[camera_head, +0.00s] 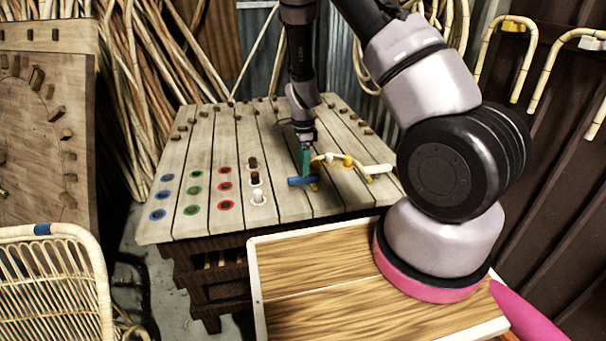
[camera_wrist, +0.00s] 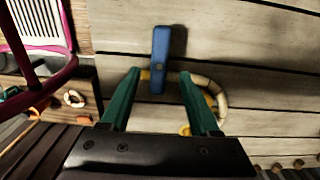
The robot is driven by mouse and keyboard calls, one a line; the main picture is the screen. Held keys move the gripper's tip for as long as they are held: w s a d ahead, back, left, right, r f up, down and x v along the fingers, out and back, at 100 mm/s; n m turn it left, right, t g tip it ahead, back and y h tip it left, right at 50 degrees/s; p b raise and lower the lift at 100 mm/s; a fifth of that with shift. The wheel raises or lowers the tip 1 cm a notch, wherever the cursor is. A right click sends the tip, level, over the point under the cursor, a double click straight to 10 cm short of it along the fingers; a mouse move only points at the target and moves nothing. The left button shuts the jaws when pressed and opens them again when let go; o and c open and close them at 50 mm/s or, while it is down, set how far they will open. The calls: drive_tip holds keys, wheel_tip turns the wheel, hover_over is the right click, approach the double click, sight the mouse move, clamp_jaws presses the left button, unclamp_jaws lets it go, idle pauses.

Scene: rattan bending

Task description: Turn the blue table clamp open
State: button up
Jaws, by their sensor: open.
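The blue table clamp (camera_head: 300,181) is a bar lying on the plank table, with a yellow part under it. In the wrist view the blue clamp (camera_wrist: 161,50) reaches in between the tips of my two green fingers. My gripper (camera_head: 305,163) points down at the clamp; in the wrist view my gripper (camera_wrist: 159,76) is open, with a finger on either side of the bar's near end. Whether the fingers touch it I cannot tell. A bent cream rattan piece (camera_head: 335,157) with yellow fittings lies just right of the clamp; it curves behind my right finger in the wrist view (camera_wrist: 210,84).
The table (camera_head: 210,135) has blue, green and red rings and several pegs, two brown and white ones (camera_head: 258,197) left of the clamp. A wooden tray (camera_head: 320,300) is in front. A wicker chair (camera_head: 55,285) stands at left; rattan poles lean behind.

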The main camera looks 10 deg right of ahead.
sight(303, 182)
drive_tip(key=shift+f, duration=2.15)
clamp_jaws()
